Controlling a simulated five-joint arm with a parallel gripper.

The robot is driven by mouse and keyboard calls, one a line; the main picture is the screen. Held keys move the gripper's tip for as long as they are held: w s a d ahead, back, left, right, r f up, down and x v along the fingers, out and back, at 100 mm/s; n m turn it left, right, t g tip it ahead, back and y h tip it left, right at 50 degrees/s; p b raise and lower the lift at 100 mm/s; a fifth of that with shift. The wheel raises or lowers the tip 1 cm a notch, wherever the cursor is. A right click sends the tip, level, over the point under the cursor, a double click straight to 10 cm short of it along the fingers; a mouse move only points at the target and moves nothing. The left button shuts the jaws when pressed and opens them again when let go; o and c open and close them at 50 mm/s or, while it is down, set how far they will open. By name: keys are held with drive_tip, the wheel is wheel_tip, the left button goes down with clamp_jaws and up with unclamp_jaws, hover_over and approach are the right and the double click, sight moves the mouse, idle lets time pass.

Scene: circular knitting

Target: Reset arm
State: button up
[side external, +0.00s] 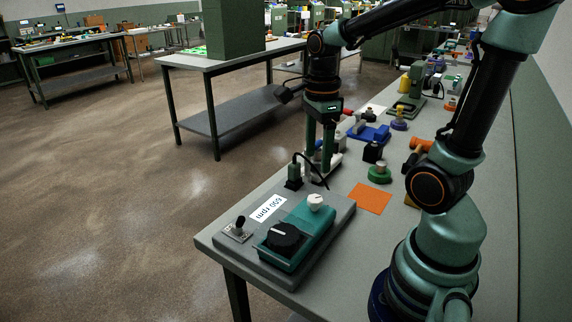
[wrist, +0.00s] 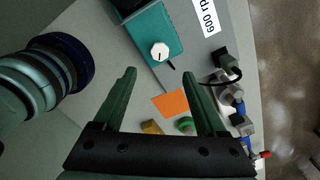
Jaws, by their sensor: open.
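My gripper (side external: 319,158) points down above the bench, with its two green fingers apart and nothing between them. In the wrist view the open fingers (wrist: 160,74) spread on either side of an orange square (wrist: 171,104) lying flat on the bench. The same orange square (side external: 370,198) shows in the side view, to the right of my gripper. A teal control box (side external: 298,232) with a black dial (side external: 285,238) and a white knob (side external: 315,202) sits on a grey base plate (side external: 336,218) at the near end. My fingertips partly hide things behind them.
A label reading 600 rpm (side external: 268,208) and a toggle switch (side external: 239,228) are on the plate. A green round piece (side external: 380,174), a black block (side external: 372,152) and a blue piece (side external: 370,134) stand farther back. The bench's left edge (side external: 222,216) drops to the floor.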

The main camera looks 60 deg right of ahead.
drive_tip(key=shift+r, duration=0.65)
drive_tip(key=a+r+n+t, duration=0.1)
drive_tip(key=a+n, duration=0.3)
drive_tip(key=n, duration=0.8)
drive_tip(key=w+a+r+n+t, duration=0.1)
drive_tip(key=a+n+t, duration=0.3)
drive_tip(key=n, duration=0.8)
drive_tip(key=shift+a+r+n+t, duration=0.3)
drive_tip(key=shift+r+n, duration=0.1)
drive_tip(key=shift+r, duration=0.4)
